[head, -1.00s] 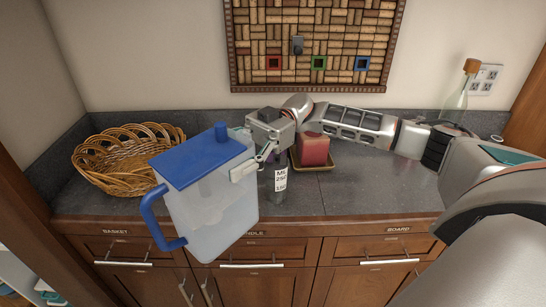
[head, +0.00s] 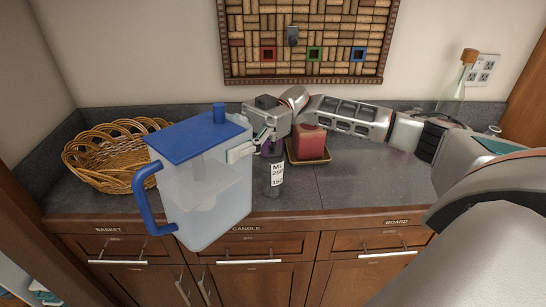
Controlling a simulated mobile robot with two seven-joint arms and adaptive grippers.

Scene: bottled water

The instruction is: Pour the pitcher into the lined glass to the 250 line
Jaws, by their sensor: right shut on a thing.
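The pitcher (head: 215,205) is a large clear vessel with a blue lid and a blue handle on its left side. It holds clear liquid and hangs in front of the counter, looking slightly tilted. My right gripper (head: 254,147) is shut on the pitcher's upper right side. The lined glass (head: 276,176), narrow, with a white label reading ML, 250 and 150, stands on the counter just right of the pitcher. My left gripper is not in view.
A wicker basket (head: 95,179) sits at the counter's left. A red candle (head: 308,141) on a tan dish stands right of the glass. A corked bottle (head: 453,97) stands at the back right. The counter (head: 370,190) is clear right of the candle.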

